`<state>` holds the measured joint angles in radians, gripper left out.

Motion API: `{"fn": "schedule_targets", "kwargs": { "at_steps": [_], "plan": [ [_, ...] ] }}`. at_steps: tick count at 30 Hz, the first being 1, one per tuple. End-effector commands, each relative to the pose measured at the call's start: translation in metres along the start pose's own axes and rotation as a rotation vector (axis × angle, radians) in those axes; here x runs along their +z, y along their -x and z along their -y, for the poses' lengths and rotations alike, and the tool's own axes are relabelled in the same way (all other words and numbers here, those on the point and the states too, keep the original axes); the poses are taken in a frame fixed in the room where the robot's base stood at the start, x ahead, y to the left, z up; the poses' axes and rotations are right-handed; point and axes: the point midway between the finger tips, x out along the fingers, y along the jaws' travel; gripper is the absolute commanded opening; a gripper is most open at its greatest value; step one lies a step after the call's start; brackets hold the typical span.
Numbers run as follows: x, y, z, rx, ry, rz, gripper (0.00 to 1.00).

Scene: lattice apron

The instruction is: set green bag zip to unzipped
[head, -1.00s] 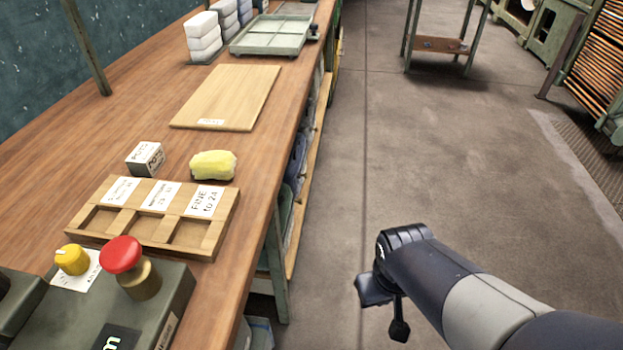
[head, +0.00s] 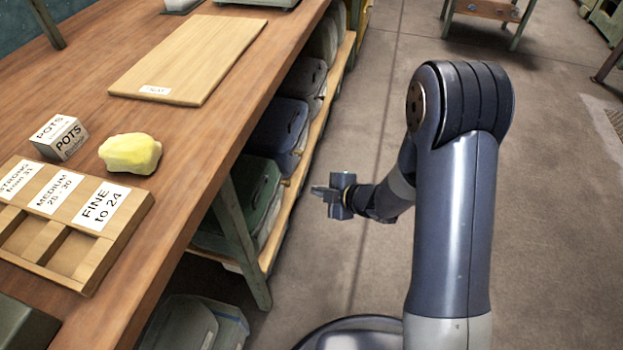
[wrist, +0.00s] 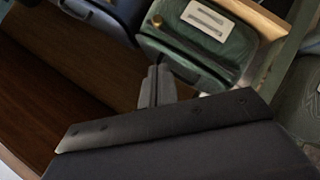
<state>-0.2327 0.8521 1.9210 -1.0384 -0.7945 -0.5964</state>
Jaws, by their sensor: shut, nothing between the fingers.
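The green bag (head: 250,205) sits on the low shelf under the workbench in the head view, partly hidden by a bench leg. In the wrist view the green bag (wrist: 228,50) is ahead of my fingers, with a pale label (wrist: 207,19) and a small brass-coloured piece (wrist: 157,20) on it. A dark seam curves over the bag; I cannot tell whether its zip is open. My gripper (head: 316,191) is shut and empty, in the aisle to the right of the bag and apart from it. The shut fingers (wrist: 157,75) also show in the wrist view.
A dark blue bag (head: 277,135) and a grey bag (head: 303,84) stand farther along the shelf (head: 309,158). The bench leg (head: 240,240) stands in front of the green bag. Another grey-green bag (head: 190,325) is low at the near end. The aisle floor (head: 560,200) is clear.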

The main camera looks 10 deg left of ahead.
Motion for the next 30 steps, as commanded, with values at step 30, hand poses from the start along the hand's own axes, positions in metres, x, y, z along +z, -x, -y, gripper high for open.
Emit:
{"fn": "schedule_targets", "kwargs": {
  "at_steps": [30],
  "plan": [
    [0.008,-0.138,0.01,-0.006,0.036,-0.071,0.0]
  ]
}}
